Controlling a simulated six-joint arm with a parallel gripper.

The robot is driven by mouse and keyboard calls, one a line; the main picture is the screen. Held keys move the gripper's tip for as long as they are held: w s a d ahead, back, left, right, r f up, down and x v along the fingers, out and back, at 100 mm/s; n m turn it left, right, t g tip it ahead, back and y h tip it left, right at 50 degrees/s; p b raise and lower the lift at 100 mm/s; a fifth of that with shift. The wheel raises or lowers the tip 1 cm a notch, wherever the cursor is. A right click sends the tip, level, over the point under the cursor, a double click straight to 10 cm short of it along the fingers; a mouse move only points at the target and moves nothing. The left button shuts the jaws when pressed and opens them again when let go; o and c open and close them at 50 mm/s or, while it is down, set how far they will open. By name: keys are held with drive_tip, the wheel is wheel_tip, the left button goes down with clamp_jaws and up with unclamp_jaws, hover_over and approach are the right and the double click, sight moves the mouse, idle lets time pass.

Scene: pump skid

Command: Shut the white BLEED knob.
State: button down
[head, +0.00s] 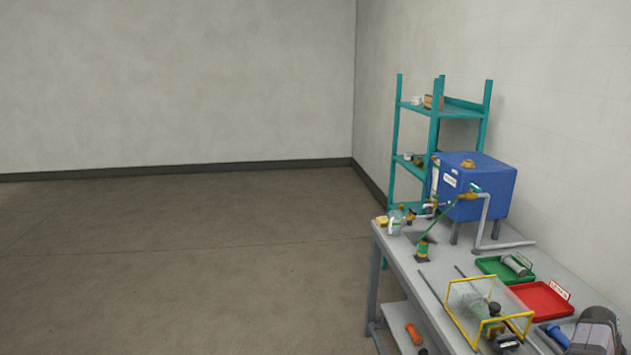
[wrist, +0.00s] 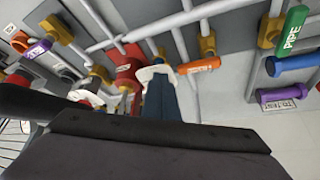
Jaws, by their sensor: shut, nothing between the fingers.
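My gripper (wrist: 163,86) shows in the wrist view as dark blue-grey fingers, closed together, rising past the dark wrist body at the bottom. A white part (wrist: 150,72) shows right at the fingertips; I cannot tell whether they touch it. A second white part (wrist: 88,95) sits lower left, partly hidden by the wrist body. I read no BLEED label on either, so I cannot tell which is the BLEED knob. My gripper does not show in the head view, and I cannot pick out the knob there.
The head view shows a bench (head: 400,262) with a blue tank (head: 490,185), trays and a yellow-framed guard (head: 462,315). Left floor is clear.

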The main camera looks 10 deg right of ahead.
drive_tip(key=b, duration=0.4)
drive_tip(key=shift+w+a, duration=0.15)
drive_tip(key=shift+a, duration=0.15)
idle(0.5)
wheel_tip(320, 180, up, 6)
drive_tip(key=p, duration=0.6)
drive_tip(key=shift+p, duration=0.4)
drive_tip(key=s+r+p, duration=0.1)
drive_tip(key=p, duration=0.2)
drive_tip(key=shift+d, duration=0.2)
drive_tip(key=shift+f, duration=0.1)
wheel_tip(320, 180, down, 7)
drive_tip(key=b, duration=0.5)
